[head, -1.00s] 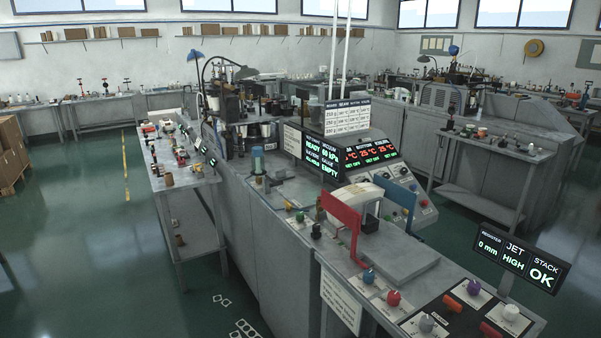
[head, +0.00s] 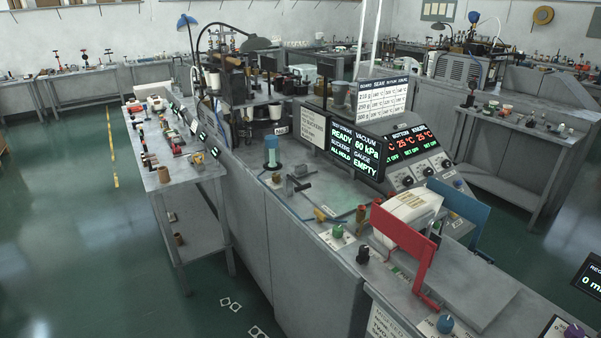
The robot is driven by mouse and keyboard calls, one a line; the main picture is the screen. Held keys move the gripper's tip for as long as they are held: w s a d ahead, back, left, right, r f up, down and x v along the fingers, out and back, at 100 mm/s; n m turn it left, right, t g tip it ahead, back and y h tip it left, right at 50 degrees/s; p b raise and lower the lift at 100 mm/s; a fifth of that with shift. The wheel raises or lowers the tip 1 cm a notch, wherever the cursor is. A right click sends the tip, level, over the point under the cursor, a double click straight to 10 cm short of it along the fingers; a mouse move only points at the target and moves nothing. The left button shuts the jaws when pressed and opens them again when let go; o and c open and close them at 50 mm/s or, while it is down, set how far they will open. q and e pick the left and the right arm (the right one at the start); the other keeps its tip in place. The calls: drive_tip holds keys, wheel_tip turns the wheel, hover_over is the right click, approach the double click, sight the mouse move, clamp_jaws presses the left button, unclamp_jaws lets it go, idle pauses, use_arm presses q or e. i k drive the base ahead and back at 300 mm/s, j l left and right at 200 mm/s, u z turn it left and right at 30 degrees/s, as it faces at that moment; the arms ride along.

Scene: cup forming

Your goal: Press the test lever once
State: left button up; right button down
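No part labelled as the test lever can be made out for certain. On the machine bench, a dark handle with a grey rod (head: 297,186) lies beside a blue-topped cylinder (head: 271,153). A small yellow piece (head: 321,214), a green knob (head: 338,231) and a black knob (head: 363,253) sit along the front edge. The black status display (head: 356,150) reads READY, 60 kPa, ALL HOLD and EMPTY. Neither of my grippers is in view.
A red bracket (head: 406,238) and a blue bracket (head: 462,217) stand around a white block (head: 408,213) on the bench. A side table (head: 170,180) with small tools stands at left. The green floor (head: 80,270) at lower left is mostly open.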

sight(299, 187)
drive_tip(key=i+j, duration=1.3)
